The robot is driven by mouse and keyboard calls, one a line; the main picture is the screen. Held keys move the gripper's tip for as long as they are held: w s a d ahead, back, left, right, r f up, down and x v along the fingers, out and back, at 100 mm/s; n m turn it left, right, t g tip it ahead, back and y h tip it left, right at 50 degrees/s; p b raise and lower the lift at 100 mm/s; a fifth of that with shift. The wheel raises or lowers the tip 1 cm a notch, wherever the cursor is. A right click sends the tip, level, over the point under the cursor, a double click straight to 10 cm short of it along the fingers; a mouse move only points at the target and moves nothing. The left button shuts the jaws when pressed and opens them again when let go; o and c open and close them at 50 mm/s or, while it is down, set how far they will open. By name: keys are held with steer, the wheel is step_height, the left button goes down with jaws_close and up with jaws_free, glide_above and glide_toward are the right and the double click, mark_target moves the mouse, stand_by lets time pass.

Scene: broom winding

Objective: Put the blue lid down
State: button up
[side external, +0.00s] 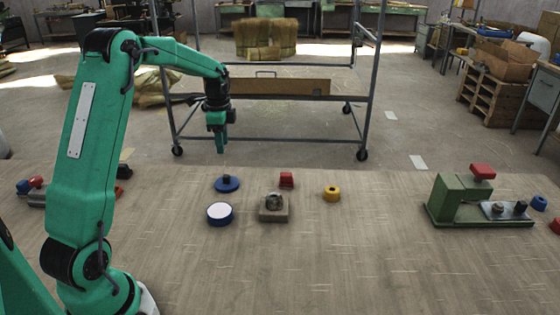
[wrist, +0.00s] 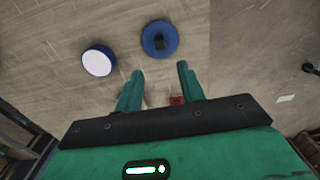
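The blue lid (side external: 227,185), a flat disc with a dark knob, lies on the table just behind a round blue pot with a white top (side external: 220,215). In the wrist view the lid (wrist: 147,41) is beyond the fingertips, and the pot (wrist: 98,62) is to its left. The lid is beside the pot, apart from it. My gripper (side external: 220,149) hangs in the air above the lid, clear of it. In the wrist view my gripper (wrist: 160,69) has its two green fingers apart, with nothing held between them.
A red block (side external: 286,179), a grey block with a metal part (side external: 273,210) and a yellow ring (side external: 332,193) stand to the right. A green fixture with a red top (side external: 455,203) stands farther right. The table front is largely bare.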

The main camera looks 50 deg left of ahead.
steer(key=s+d+r+n+t, duration=0.1)
steer(key=s+d+r+n, duration=0.1)
steer(key=s+d+r, duration=0.35)
steer(key=s+d+r+n+t, duration=0.1)
steer(key=s+d+r+n, duration=0.1)
steer(key=d+r, duration=0.55)
steer(key=s+d+f+n+t, duration=0.2)
steer(key=s+d+n, duration=0.3)
steer(key=s+d, duration=0.6)
steer(key=s+t, duration=0.1)
steer(key=s, duration=0.2)
steer(key=shift+s+d+t, duration=0.3)
steer(key=shift+s+d, duration=0.05)
